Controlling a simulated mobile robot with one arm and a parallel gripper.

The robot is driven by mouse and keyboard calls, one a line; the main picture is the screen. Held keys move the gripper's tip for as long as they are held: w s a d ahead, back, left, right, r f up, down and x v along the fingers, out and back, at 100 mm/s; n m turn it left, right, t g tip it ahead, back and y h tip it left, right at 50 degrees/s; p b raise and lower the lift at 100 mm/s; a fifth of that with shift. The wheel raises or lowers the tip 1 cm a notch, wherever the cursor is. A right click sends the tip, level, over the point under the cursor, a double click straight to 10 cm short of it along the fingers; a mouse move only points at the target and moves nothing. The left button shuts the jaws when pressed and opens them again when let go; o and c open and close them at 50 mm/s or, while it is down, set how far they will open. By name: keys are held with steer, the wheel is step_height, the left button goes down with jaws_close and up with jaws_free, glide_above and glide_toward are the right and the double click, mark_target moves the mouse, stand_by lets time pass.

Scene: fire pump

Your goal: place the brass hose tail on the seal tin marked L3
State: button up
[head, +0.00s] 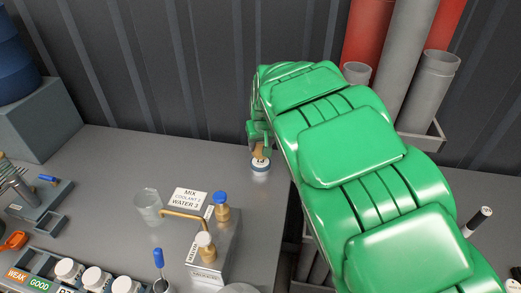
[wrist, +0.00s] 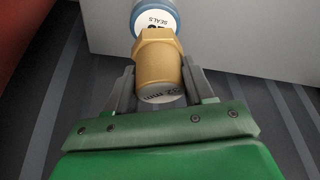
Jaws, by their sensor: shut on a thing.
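The brass hose tail (wrist: 158,56) is between the fingers of my gripper (wrist: 160,76), which is shut on it. Its near grey end carries partly readable lettering. In the head view the brass hose tail (head: 259,151) shows just below my green gripper (head: 259,136). A small white and blue tin (head: 260,166) stands upright right under it, near the table's right edge. In the wrist view the tin (wrist: 157,18) reads "SEALS"; its larger mark is partly hidden by the brass. The hose tail overlaps the tin's top; I cannot tell whether they touch.
A metal mixing unit with taps (head: 214,240), a clear beaker (head: 148,206) and a white sign (head: 188,199) stand left of the tin. A rack of white-capped jars (head: 97,279) is at the front left. Grey pipes (head: 428,90) stand right, behind my arm. The table's back middle is clear.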

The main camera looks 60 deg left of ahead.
mark_target(260, 150)
steer(key=shift+w+a+f, duration=0.15)
steer(key=shift+a+f, duration=0.2)
steer(key=shift+f, duration=1.55)
steer(key=o, duration=1.3)
steer(key=shift+d+f, duration=0.1)
steer(key=v, duration=1.2)
